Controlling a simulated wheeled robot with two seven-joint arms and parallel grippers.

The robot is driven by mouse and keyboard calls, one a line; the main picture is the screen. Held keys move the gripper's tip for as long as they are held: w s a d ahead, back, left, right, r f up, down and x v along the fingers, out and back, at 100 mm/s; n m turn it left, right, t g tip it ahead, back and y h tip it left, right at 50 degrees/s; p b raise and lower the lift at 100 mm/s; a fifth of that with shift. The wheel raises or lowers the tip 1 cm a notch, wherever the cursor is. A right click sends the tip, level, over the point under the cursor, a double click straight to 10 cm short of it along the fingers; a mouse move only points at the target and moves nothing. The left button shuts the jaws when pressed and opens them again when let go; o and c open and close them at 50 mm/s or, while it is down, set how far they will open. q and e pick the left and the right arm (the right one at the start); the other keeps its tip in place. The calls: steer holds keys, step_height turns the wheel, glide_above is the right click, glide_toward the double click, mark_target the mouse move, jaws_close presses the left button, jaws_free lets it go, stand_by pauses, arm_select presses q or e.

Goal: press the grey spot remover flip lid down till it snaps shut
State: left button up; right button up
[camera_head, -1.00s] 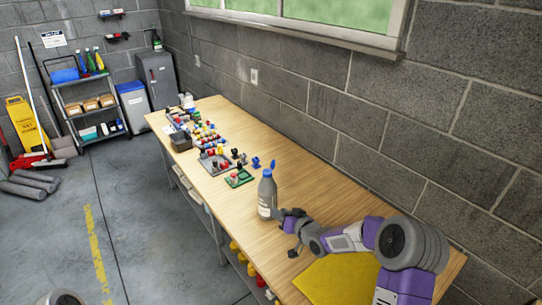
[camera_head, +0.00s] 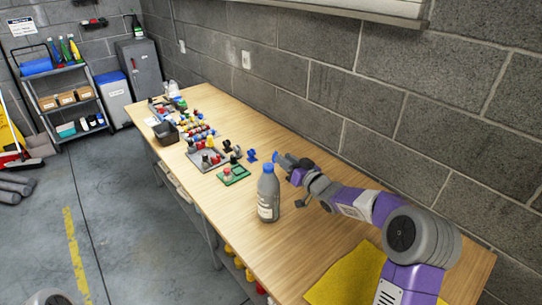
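The grey spot remover bottle (camera_head: 268,197) stands upright on the wooden table, with a pale label low on its front. Its blue flip lid (camera_head: 275,157) stands up at the top, tilted open above the neck. My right gripper (camera_head: 284,162) is at lid height, just right of the lid and seemingly close behind it. I cannot tell whether they touch. Its fingers are small and partly overlapped, so their opening is unclear. My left gripper is out of view.
A yellow cloth (camera_head: 345,277) lies on the table's near end, below my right arm. A green pad (camera_head: 234,175), a grey tray (camera_head: 207,160) and several small coloured parts lie beyond the bottle. A block wall runs along the table's right side.

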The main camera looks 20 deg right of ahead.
steer(key=x, duration=0.7)
steer(key=shift+w, duration=0.2)
steer(key=shift+a, duration=0.1)
jaws_close()
